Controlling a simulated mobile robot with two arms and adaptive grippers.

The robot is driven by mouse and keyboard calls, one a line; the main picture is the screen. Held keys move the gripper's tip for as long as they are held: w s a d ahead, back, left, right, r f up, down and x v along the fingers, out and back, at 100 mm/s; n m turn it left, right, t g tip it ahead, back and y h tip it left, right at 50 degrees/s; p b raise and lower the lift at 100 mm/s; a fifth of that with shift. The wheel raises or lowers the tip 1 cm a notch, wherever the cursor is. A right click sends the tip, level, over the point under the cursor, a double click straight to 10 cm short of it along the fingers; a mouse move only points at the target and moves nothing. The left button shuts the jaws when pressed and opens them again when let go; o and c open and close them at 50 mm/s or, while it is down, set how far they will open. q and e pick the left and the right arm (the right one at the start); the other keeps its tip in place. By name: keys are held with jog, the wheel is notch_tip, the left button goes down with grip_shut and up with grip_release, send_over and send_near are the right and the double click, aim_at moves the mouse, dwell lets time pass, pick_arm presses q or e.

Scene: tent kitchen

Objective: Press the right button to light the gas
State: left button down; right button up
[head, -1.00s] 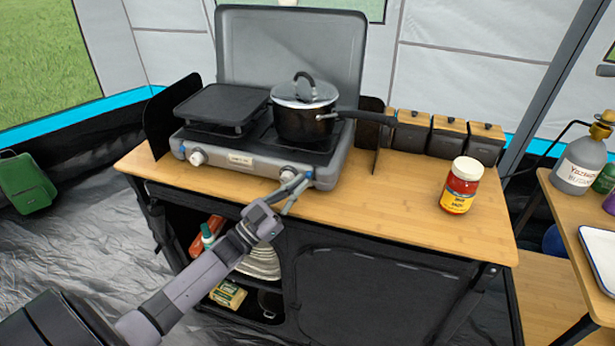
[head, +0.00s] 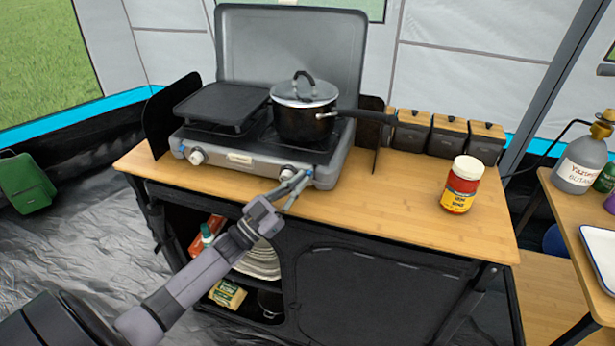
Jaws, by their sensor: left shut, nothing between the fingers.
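A grey camping stove (head: 240,158) stands on the wooden counter with its lid raised. Its left knob (head: 197,156) is white and in plain view. Its right knob (head: 287,172), the right button, shows as a blue and white bit just behind my left fingertips. My left gripper (head: 296,184) is shut and empty, its fingertips at the stove's front right. I cannot tell whether they touch the button. A black pot (head: 303,122) with a glass lid sits on the right burner and a griddle (head: 221,105) on the left. No flame shows. My right gripper is not in view.
A red jar (head: 461,186) stands on the counter (head: 390,210) to the right. Several black canisters (head: 446,135) line the back. The pot's handle (head: 365,116) sticks out to the right. The counter between stove and jar is clear.

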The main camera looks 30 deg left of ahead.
pick_arm(q)
jog(key=shift+w+a+r+b, duration=0.1)
jog(key=shift+w+a+b, duration=0.05)
jog(key=shift+w+b, duration=0.25)
dwell(1.4)
jog(key=shift+s+d+f+p, duration=0.25)
jog(key=shift+s+f+p, duration=0.15)
jog(key=shift+s+p, duration=0.1)
jog(key=shift+s, duration=0.15)
jog(key=s+p, duration=0.1)
jog(key=s, duration=0.1)
jog(key=s+d+p, duration=0.1)
jog(key=s, duration=0.2)
jog(key=shift+r+p, duration=0.1)
jog(key=shift+p, duration=0.3)
jog(key=shift+w, duration=0.1)
dwell(0.5)
